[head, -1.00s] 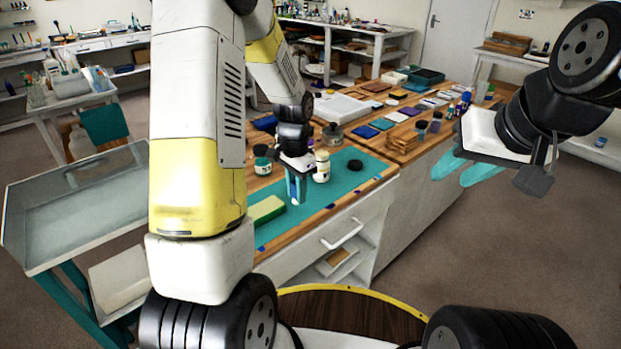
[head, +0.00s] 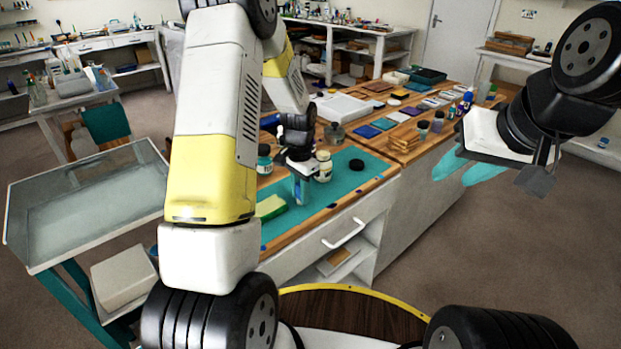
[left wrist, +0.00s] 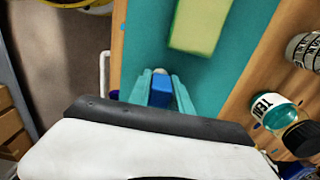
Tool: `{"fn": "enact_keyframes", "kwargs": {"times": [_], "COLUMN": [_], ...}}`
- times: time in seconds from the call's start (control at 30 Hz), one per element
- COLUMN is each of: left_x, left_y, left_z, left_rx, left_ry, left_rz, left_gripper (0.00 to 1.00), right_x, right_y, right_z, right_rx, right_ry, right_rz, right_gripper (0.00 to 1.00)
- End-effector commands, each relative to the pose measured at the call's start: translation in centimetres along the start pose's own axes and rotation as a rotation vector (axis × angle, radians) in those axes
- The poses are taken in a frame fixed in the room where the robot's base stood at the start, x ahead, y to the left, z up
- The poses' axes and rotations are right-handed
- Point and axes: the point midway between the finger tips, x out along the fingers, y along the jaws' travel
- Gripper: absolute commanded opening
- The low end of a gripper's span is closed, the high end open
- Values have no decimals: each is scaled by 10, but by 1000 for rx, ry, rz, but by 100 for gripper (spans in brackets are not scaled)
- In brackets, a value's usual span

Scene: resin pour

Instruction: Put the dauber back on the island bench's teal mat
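The teal mat (head: 345,187) lies on the island bench top. My left gripper (head: 299,190) points down over the mat's near part. In the left wrist view its teal fingers (left wrist: 159,88) are closed on a small blue piece, which I take to be the dauber (left wrist: 161,92). The dauber is mostly hidden by the fingers in the head view. Whether its lower end touches the mat I cannot tell. My right gripper (head: 463,168) is open and empty, in the air right of the bench.
A green-yellow sponge (head: 270,207) lies on the mat left of my left gripper; it also shows in the left wrist view (left wrist: 198,25). The mat's right part is clear.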

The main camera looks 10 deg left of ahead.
Motion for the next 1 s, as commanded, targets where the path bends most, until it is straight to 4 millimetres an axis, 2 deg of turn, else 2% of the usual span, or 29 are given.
{"fn": "enact_keyframes", "kwargs": {"times": [0.03,0.1,0.4,0.5,0.63,1.0], "left_x": [0,0,-1,-6,-26,-102], "left_y": [0,0,0,0,-1,0], "left_z": [0,0,0,0,0,0], "left_rx": [0,0,0,0,0,0], "left_ry": [0,0,0,0,3,2], "left_rz": [0,0,0,0,-2,-1], "left_gripper": [34,46,46,46,46,46], "right_x": [0,0,0,0,0,0], "right_y": [0,0,0,0,0,0], "right_z": [0,0,0,0,0,0], "right_rx": [0,0,0,0,0,0], "right_ry": [0,0,0,0,0,0], "right_rz": [0,0,0,0,0,0], "right_gripper": [36,36,36,36,36,36]}}
